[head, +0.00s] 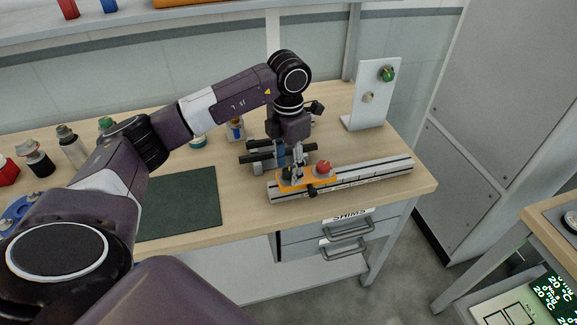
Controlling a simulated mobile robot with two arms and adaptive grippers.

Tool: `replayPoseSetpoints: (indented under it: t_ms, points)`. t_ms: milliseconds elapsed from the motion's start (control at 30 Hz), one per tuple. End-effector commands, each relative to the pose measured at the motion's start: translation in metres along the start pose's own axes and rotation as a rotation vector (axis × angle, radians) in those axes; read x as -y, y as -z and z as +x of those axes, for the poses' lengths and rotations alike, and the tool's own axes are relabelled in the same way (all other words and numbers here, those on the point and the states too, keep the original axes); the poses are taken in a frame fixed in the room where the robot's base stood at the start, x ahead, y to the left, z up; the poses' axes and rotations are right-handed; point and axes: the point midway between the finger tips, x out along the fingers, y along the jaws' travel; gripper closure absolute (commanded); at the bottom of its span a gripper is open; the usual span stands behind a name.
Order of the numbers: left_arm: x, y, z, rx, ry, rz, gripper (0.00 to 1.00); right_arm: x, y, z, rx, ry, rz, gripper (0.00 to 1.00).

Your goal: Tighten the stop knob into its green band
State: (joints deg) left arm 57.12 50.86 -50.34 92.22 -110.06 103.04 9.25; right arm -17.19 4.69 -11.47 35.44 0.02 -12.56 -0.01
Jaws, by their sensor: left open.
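My left gripper (298,168) points down over the left end of a metal rail (365,175) on the bench. It is open, and its fingers are close above or beside an orange carriage (292,184); I cannot tell whether they touch it. A red knob (324,168) stands on the carriage, right of the fingers. A small black knob (312,191) sticks out at its front. I cannot tell which is the stop knob, and no green band can be made out at this size. My right gripper is not in view.
A white upright panel (365,105) with a green knob (388,73) stands behind the rail. A dark green mat (180,203) lies left of it. Several bottles (70,146) stand at the left. A drawer unit (335,236) labelled SHIMS is under the bench.

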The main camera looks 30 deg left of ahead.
Motion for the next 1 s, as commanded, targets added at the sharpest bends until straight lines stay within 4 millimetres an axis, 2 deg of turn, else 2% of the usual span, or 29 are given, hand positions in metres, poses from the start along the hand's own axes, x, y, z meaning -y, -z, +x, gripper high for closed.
replayPoseSetpoints:
  t_ms: [167,400,533,700,1000]
  points:
    - [0.000,-0.001,-0.024,0.005,-0.001,0.001,0.54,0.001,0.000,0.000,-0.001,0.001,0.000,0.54]
    - [0.000,-0.001,-0.077,0.007,-0.002,0.001,0.54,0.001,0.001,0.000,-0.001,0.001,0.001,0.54]
    - [-0.001,-0.001,-0.101,0.006,-0.002,-0.001,0.54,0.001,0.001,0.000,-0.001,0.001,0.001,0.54]
    - [-0.001,-0.001,-0.115,0.003,-0.002,0.000,0.54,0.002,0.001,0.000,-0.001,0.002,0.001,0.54]
    - [0.000,0.000,-0.119,0.002,0.000,0.000,0.54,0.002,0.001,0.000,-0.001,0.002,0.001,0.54]
